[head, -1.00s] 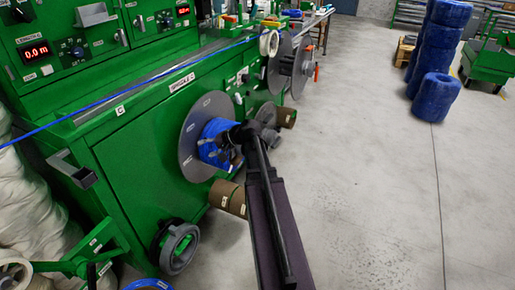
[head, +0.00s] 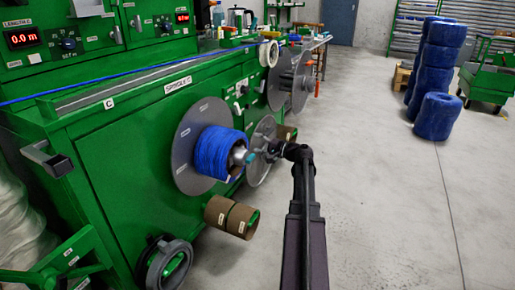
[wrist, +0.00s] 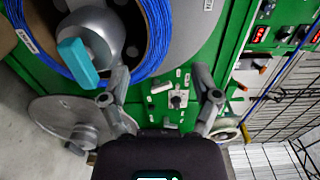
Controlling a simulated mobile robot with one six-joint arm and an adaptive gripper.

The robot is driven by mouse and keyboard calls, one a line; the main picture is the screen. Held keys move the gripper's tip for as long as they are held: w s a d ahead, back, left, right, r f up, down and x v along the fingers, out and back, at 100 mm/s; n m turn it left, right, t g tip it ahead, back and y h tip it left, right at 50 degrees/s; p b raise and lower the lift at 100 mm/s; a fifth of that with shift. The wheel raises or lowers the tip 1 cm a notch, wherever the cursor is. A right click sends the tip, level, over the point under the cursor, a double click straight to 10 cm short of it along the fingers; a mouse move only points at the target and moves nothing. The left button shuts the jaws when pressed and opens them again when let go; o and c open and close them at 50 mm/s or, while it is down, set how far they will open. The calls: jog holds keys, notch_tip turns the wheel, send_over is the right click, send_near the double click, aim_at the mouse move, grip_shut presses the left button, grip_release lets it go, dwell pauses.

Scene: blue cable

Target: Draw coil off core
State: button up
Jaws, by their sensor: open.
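The blue cable coil (head: 212,152) sits around its core on the spindle, against a grey disc (head: 184,130) on the green machine. In the wrist view the coil (wrist: 159,35) fills the upper left as a ring. Inside it show the dark core, the silver spindle nose (wrist: 92,30) and a teal lever (wrist: 77,60). My gripper (head: 259,154) is open and empty, just right of the spindle end and apart from the coil. In the wrist view my gripper (wrist: 160,97) has its two fingers spread with nothing between them.
A second grey disc (head: 259,170) stands behind my gripper. Grey reels (head: 280,75) stand further along the machine. Stacked blue coils (head: 437,116) stand at the right. The floor (head: 385,200) between is clear.

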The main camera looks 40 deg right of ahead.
aim_at(236, 135)
jog(key=shift+w+a, duration=0.1)
jog(key=shift+w, duration=0.1)
dwell(0.3)
jog(key=shift+x, duration=5.25)
grip_shut()
jog(key=shift+r, duration=0.1)
jog(key=shift+r+p, duration=0.4)
jog(key=shift+p, duration=0.1)
jog(key=shift+v, duration=1)
